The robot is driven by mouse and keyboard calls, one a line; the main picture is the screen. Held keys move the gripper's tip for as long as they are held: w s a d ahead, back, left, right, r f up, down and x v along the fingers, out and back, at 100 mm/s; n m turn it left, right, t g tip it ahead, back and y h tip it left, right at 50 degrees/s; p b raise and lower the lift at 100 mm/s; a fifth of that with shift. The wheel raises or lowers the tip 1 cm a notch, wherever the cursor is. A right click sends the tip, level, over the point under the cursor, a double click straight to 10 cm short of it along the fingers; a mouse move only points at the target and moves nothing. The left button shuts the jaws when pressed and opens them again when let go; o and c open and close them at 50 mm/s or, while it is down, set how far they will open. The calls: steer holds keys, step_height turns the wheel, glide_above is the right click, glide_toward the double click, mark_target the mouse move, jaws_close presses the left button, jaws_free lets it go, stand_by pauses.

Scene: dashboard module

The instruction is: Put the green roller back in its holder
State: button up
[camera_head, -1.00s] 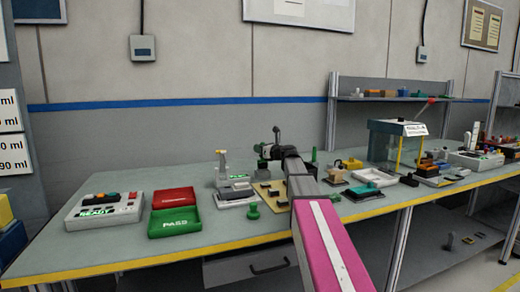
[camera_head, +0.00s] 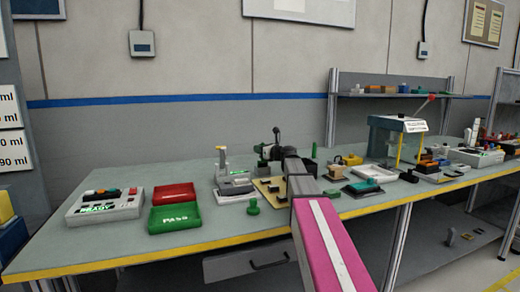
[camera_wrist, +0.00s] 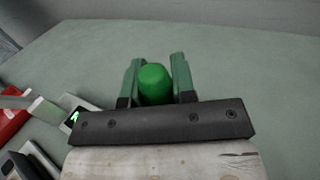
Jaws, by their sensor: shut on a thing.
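My gripper (camera_wrist: 154,85) is shut on the green roller (camera_wrist: 155,84) in the wrist view. The roller is a bright green cylinder with a rounded end, lying between the two grey-green fingers. In the head view my gripper (camera_head: 268,150) is above the back part of the bench; the roller is too small and covered there to make out. A small green knob-shaped piece (camera_head: 252,207) stands near the front of the bench, and an upright green post (camera_head: 314,151) stands behind my arm. I cannot tell which fixture is the roller's holder.
A red tray (camera_head: 174,193) and a green PASS tray (camera_head: 174,219) lie to the left, beside a grey READY console (camera_head: 104,203). A beige board (camera_head: 268,186) lies under my arm. Several small fixtures crowd the right. Bare bench shows behind my gripper in the wrist view.

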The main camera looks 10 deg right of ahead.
steer(key=shift+f, duration=1.2)
steer(key=o, duration=1)
steer(key=v, duration=0.7)
steer(key=shift+s+d, duration=0.15)
steer(key=shift+s, duration=0.05)
